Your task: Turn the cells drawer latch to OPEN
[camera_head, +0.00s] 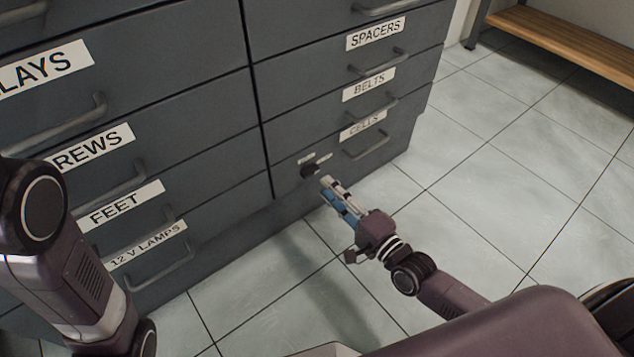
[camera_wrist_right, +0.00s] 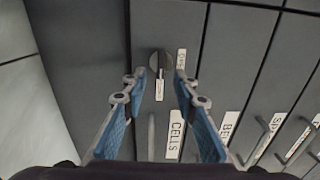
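The cells drawer (camera_head: 340,167) is the bottom drawer of the right column, with a "CELLS" label (camera_head: 362,125) and a bar handle (camera_head: 367,147). Its dark round latch knob (camera_head: 310,170) sits left of the handle. The knob also shows in the right wrist view (camera_wrist_right: 158,60), with two small white labels beside it, too small to read surely. My right gripper (camera_head: 325,182) is open just in front of the knob. In the wrist view its blue fingers (camera_wrist_right: 157,80) stand apart on either side, tips just short of the knob. My left gripper is out of view.
Other labelled drawers with protruding handles rise above, such as "BELTS" (camera_head: 368,84) and "SPACERS" (camera_head: 375,33), and fill the left column. My left arm is at the left edge. The tiled floor (camera_head: 480,200) right of the cabinet is clear; a wooden bench (camera_head: 565,35) stands behind.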

